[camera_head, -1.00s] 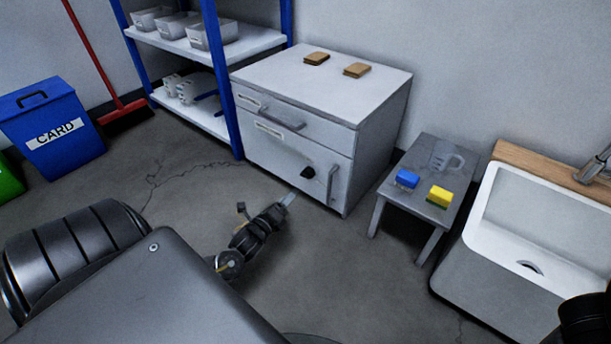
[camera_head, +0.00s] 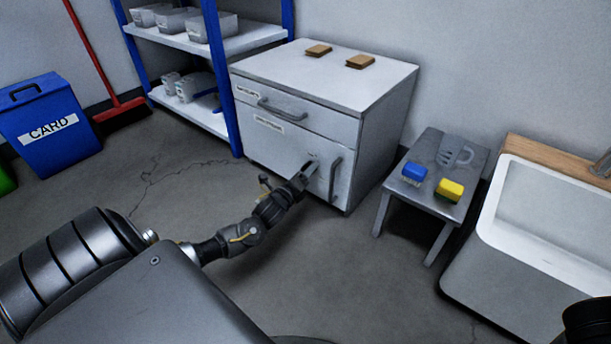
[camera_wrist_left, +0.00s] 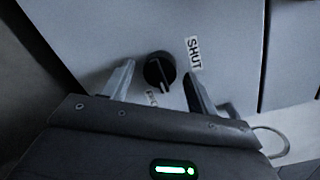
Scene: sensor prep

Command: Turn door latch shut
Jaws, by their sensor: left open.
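The door latch is a round black knob (camera_wrist_left: 158,68) with a raised ridge on the cabinet's lower door (camera_head: 268,147). In the left wrist view the ridge points down, away from the SHUT label (camera_wrist_left: 194,53) at its upper right. A second label (camera_wrist_left: 151,98) below the knob is partly hidden and not readable. My left gripper (camera_head: 309,168) is at the door, left of its vertical handle (camera_head: 335,180), and covers the knob in the head view. In the wrist view its open fingers (camera_wrist_left: 158,72) stand either side of the knob with visible gaps. My right gripper is out of view.
Above the door is a drawer with a bar handle (camera_head: 282,110). Right of the cabinet stand a small grey table (camera_head: 418,192) with sponges and a white sink (camera_head: 500,225). Blue-framed shelves (camera_head: 215,75) stand left. The floor in front is clear.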

